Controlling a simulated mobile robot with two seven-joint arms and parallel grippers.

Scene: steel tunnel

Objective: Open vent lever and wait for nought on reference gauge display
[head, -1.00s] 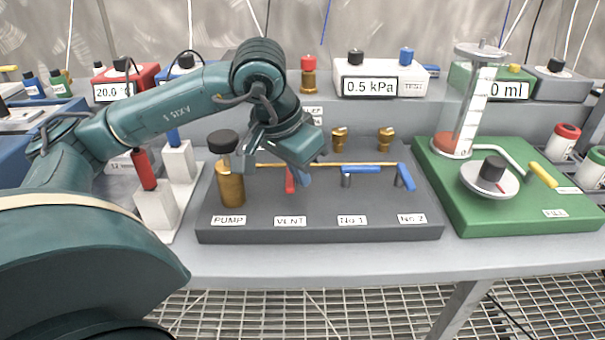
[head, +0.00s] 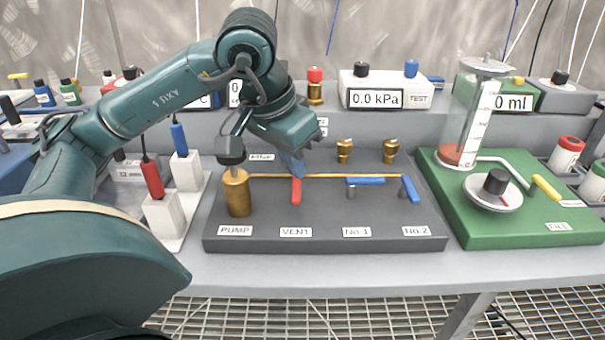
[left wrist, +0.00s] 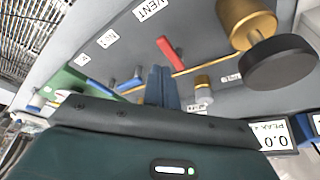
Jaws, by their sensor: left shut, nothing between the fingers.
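The red vent lever (head: 296,191) stands on the dark panel (head: 325,238) behind the VENT label. It points toward the front edge, crosswise to the brass pipe (head: 340,176). It also shows in the left wrist view (left wrist: 170,53). The reference gauge display (head: 375,99) reads 0.0 kPa. My left gripper (head: 297,172) is shut and empty, its blue fingertips just behind the lever. In the left wrist view the closed fingers (left wrist: 161,86) lie near the lever's pipe end, and I cannot tell whether they touch it. My right gripper is out of view.
The brass pump (head: 238,193) with its black knob stands left of the lever. Blue levers No.1 (head: 365,181) and No.2 (head: 410,190) are to the right. A green base (head: 480,230) with a cylinder and crank stands further right. The panel's front strip is clear.

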